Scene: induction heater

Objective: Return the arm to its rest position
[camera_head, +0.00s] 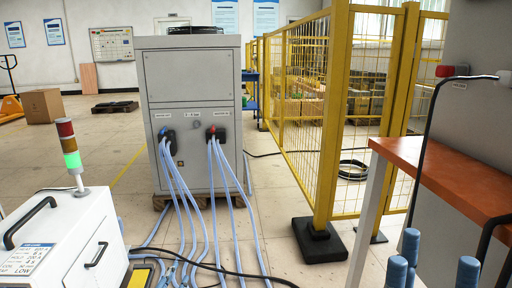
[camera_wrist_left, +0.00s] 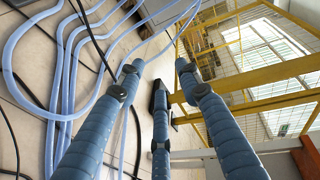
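My left gripper (camera_wrist_left: 160,85) fills the middle of the left wrist view. Its three dark blue fingers are spread apart, with nothing between them. It does not show in the head view. It points at floor, hoses and the yellow fence, touching nothing that I can see. In the head view, dark blue fingertips stand apart at the lower right, in front of the orange-topped table; from their place on the right I take them as my right gripper (camera_head: 430,262). They look open and empty. The rest of that gripper and both arms are hidden below the frame.
A grey cabinet (camera_head: 190,95) stands ahead, with blue hoses (camera_head: 207,225) running from it across the floor. A white machine (camera_head: 65,240) with a signal light stands at lower left. The yellow fence (camera_head: 330,110) and orange-topped table (camera_head: 450,175) are on the right.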

